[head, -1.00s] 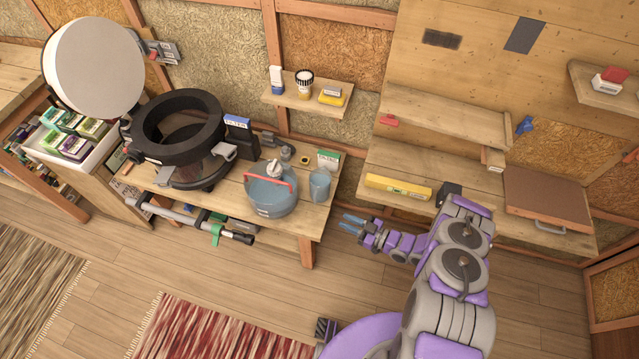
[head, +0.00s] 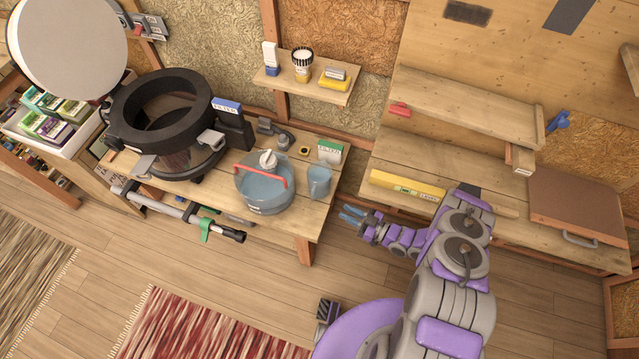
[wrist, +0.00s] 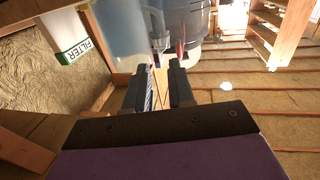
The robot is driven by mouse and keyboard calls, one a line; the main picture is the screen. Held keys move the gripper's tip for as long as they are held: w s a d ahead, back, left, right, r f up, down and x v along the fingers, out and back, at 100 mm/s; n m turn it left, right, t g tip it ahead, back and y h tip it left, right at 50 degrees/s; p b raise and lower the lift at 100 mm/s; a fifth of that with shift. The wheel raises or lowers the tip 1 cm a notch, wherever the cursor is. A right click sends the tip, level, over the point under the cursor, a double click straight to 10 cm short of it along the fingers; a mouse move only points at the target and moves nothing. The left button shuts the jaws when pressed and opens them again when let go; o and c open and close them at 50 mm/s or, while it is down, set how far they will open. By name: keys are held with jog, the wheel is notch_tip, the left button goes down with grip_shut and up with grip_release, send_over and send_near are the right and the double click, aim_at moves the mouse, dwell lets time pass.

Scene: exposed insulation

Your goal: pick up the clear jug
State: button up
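The clear jug (head: 319,183) is a small bluish see-through vessel. It stands upright near the right end of the low wooden bench (head: 222,226). In the wrist view the jug (wrist: 117,35) is large and blurred, ahead of the fingers and a little left. My gripper (head: 350,215) is just right of the bench end, apart from the jug. In the wrist view its two dark fingers (wrist: 160,86) stand apart with nothing between them, so it is open.
A blue tub with a red handle (head: 265,190) stands just left of the jug. A FILTER box (head: 329,151) stands behind it. A black round vessel (head: 168,120) fills the bench's left part. A workbench with a yellow level (head: 406,186) lies to the right.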

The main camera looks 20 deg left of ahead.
aim_at(318, 185)
jog(key=x, duration=1.1)
jog(key=shift+s+a, duration=0.1)
jog(key=shift+s, duration=0.05)
jog(key=shift+f+b+x, duration=0.2)
jog(key=shift+b+x, duration=0.35)
jog(key=shift+x, duration=0.8)
jog(key=shift+f+b+x, duration=0.2)
jog(key=shift+b+x, duration=0.35)
jog(key=shift+x, duration=0.8)
jog(key=shift+s+r, duration=0.1)
jog(key=shift+s, duration=0.05)
jog(key=c, duration=0.3)
grip_shut()
